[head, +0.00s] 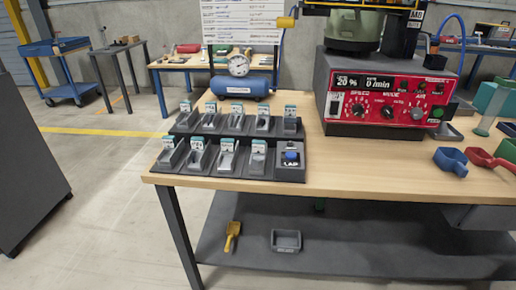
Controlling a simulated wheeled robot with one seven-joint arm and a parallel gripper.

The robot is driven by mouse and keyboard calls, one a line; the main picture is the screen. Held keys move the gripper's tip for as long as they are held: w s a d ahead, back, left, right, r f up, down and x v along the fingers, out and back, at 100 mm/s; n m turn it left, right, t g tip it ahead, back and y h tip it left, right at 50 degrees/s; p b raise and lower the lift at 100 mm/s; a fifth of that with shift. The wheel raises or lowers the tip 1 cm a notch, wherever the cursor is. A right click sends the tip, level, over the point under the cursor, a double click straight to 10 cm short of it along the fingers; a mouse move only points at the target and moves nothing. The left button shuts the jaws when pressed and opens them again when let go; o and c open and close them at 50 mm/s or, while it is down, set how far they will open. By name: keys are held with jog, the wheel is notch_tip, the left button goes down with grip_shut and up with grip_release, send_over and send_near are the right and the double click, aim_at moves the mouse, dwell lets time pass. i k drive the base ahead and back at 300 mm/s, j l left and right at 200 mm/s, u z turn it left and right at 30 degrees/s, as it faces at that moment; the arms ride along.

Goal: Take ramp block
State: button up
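A dark two-tier rack (209,173) stands on the left end of the wooden table (350,176). Its compartments hold small grey metal parts under white and teal labels. One part (227,160) in the front row looks like a slanted light-grey piece. The labels are too small to read, so I cannot tell which part is the ramp block. My gripper is not in view.
A blue tank with a gauge (241,87) stands behind the rack. A red control box (387,97) is right of it, with blue (451,161) and red scoops further right. The lower shelf holds a yellow scoop (232,236) and grey tray (286,241). The front tabletop is clear.

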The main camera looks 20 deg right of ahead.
aim_at(227, 158)
jog(key=i+l+u, duration=0.1)
jog(key=u, duration=0.3)
jog(key=i+l+u, duration=0.15)
jog(key=u, duration=0.3)
jog(key=l+u, duration=0.2)
jog(key=u, duration=0.2)
jog(key=i, duration=0.05)
